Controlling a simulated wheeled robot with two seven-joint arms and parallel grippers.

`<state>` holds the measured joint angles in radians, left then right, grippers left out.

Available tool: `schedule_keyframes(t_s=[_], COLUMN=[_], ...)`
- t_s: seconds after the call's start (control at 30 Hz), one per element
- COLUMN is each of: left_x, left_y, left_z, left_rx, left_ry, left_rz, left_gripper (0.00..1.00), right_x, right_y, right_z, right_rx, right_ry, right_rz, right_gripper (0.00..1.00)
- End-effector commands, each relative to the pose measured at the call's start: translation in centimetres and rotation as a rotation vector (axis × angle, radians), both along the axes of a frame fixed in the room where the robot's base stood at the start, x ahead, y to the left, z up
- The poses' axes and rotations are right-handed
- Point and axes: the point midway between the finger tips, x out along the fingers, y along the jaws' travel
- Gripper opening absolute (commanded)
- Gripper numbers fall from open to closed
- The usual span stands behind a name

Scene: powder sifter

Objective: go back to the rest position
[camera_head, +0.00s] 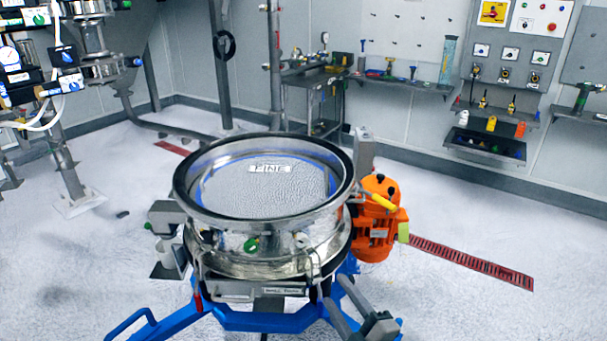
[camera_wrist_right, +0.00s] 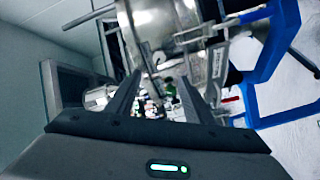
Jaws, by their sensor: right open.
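The powder sifter (camera_head: 265,250) stands in the middle of the head view. Its round metal rim surrounds a pale screen (camera_head: 270,185) with a small white label-like patch on it. My right gripper (camera_head: 334,289) is at the lower right, in front of the sifter's base, with its two fingers pointing up and left. The fingers are apart and nothing shows held between them. In the right wrist view, the two dark fingers of my right gripper (camera_wrist_right: 160,76) are spread, with the shiny sifter body (camera_wrist_right: 175,30) beyond them. My left gripper is not visible.
An orange motor (camera_head: 376,235) is on the sifter's right side. Blue legs (camera_head: 265,318) spread below it. Piping and gauges (camera_head: 70,70) stand at the left. A tool cart (camera_head: 315,95) and wall shelves (camera_head: 490,145) are at the back. Open floor lies on both sides.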

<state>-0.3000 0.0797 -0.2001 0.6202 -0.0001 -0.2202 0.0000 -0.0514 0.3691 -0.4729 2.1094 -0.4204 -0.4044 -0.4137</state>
Motion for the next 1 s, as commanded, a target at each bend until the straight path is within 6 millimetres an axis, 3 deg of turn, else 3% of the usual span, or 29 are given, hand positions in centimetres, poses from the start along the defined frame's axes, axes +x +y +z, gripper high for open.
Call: schedule_keyframes(t_s=[0.17, 0.37, 0.47, 0.6, 0.8, 1.0], left_x=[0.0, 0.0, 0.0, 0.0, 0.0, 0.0], left_y=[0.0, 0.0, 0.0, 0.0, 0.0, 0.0], left_z=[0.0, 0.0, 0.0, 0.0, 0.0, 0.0], left_rx=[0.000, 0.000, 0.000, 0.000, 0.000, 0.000], left_ry=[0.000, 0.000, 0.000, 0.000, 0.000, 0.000], left_rz=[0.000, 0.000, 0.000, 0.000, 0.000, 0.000], left_gripper=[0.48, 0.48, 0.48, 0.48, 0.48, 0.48], right_x=[-0.9, -4.4, -8.0, -14.5, -21.4, -26.4], right_y=[-1.2, -4.6, -6.6, -8.8, -10.1, -10.5], right_z=[-1.5, -6.3, -9.6, -13.9, -16.8, -18.1], right_rx=[0.055, 0.208, 0.308, 0.434, 0.528, 0.580], right_ry=[0.087, 0.351, 0.536, 0.795, 1.024, 1.171], right_rz=[-0.055, -0.225, -0.342, -0.509, -0.661, -0.760], right_gripper=[0.48, 0.48, 0.48, 0.48, 0.48, 0.48])
